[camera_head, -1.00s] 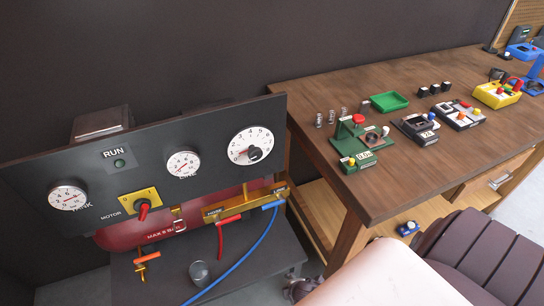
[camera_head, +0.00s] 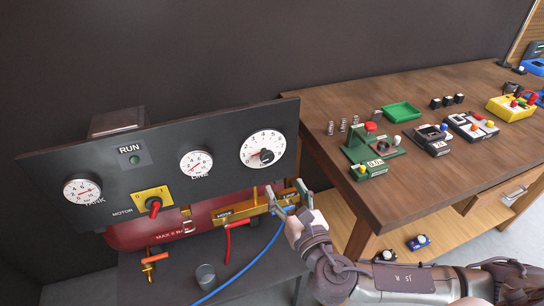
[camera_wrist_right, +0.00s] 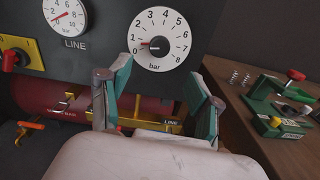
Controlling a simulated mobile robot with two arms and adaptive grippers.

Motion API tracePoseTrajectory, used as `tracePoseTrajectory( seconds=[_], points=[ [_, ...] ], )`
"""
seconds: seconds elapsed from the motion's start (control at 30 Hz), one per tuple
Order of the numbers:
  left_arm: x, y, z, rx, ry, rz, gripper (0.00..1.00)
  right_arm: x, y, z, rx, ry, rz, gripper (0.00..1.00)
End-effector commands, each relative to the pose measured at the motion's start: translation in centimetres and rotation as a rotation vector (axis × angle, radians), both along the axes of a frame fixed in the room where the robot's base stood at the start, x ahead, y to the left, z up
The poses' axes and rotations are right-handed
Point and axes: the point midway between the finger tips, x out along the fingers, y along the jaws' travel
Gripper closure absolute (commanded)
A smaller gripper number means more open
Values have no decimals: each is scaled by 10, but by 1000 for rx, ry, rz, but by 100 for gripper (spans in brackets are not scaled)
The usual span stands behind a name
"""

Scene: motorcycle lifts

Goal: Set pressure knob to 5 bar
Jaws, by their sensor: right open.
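The pressure knob (camera_head: 266,156) is a small black knob in the middle of a large white dial (camera_head: 251,146) on the dark panel. In the right wrist view the knob (camera_wrist_right: 160,46) has a red mark on its left side, pointing left, below the 2. The dial reads "bar". My right gripper (camera_head: 287,199) is open and empty, below and slightly right of the dial in the head view. In the right wrist view its two fingers (camera_wrist_right: 160,86) stand apart below the dial, with the knob above the gap. It does not touch the knob. My left gripper is not in view.
The panel also holds a LINE gauge (camera_head: 197,163), a TANK gauge (camera_head: 82,191) and a red motor switch (camera_head: 153,206). Brass fittings and a red tank (camera_head: 150,231) lie below. A wooden bench (camera_head: 410,170) with several devices stands close on the right.

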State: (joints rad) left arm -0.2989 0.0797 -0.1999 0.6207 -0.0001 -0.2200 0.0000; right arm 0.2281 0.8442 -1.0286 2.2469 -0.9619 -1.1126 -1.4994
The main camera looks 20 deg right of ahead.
Motion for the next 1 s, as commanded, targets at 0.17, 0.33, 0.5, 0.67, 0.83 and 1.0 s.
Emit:
tracePoseTrajectory(
  seconds=[0.17,0.33,0.5,0.67,0.83,1.0],
  points=[
    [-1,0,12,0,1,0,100,38,1,5,1,-4,-3,36],
    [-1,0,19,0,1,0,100,75,2,4,2,-3,-3,36],
    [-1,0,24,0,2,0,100,102,3,2,3,0,-2,36],
    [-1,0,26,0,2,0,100,116,4,1,5,1,-1,36],
    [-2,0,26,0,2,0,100,120,4,0,4,2,0,36],
    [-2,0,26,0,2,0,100,120,4,0,5,2,-1,36]
  ],
)
